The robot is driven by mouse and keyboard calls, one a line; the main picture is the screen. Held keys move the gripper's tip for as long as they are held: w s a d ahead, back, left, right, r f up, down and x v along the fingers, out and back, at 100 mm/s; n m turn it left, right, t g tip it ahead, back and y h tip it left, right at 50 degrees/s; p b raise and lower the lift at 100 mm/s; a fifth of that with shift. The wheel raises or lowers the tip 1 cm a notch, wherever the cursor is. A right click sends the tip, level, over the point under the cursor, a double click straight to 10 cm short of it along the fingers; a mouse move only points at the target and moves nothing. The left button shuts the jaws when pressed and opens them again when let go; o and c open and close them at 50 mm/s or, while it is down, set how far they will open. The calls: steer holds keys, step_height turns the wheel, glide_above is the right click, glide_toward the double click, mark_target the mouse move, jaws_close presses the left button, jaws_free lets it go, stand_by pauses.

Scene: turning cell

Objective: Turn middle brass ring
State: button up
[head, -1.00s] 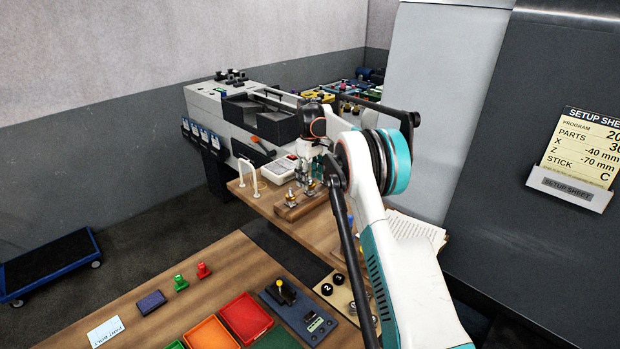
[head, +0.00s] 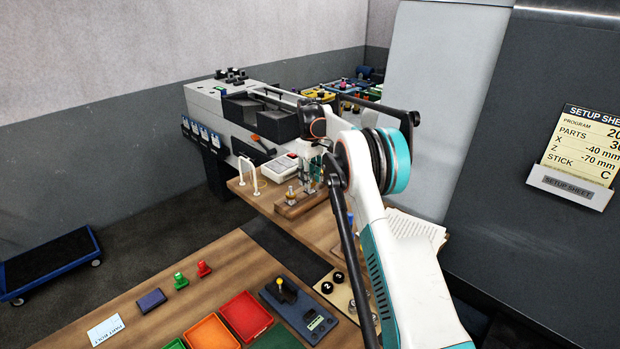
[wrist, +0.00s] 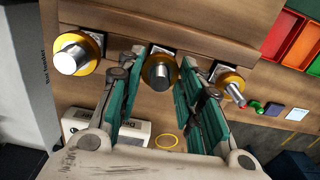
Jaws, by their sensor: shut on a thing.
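A wooden block (head: 296,209) on the bench carries three brass rings around metal posts. In the wrist view, the left ring (wrist: 67,43) and the right ring (wrist: 228,76) stand clear on either side. The middle brass ring (wrist: 150,75) surrounds a darker post between my fingers. My gripper (wrist: 161,62) is shut on the middle ring, with one teal finger on each side of it. In the head view, my gripper (head: 314,172) stands over the block, and its fingers partly hide the ring.
A white device (wrist: 105,127) lies on the bench close to my gripper. A thin yellow loop (wrist: 167,142) lies beside it. Two white hooped stands (head: 247,174) rise left of the block. Papers (head: 415,229) lie to the right.

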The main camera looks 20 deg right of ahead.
steer(key=m+b, duration=0.2)
steer(key=m, duration=0.1)
steer(key=shift+f, duration=0.1)
steer(key=shift+m+b, duration=0.6)
steer(key=shift+m, duration=1.5)
steer(key=o, duration=1.1)
steer(key=shift+c, duration=0.2)
step_height(320, 180, up, 12)
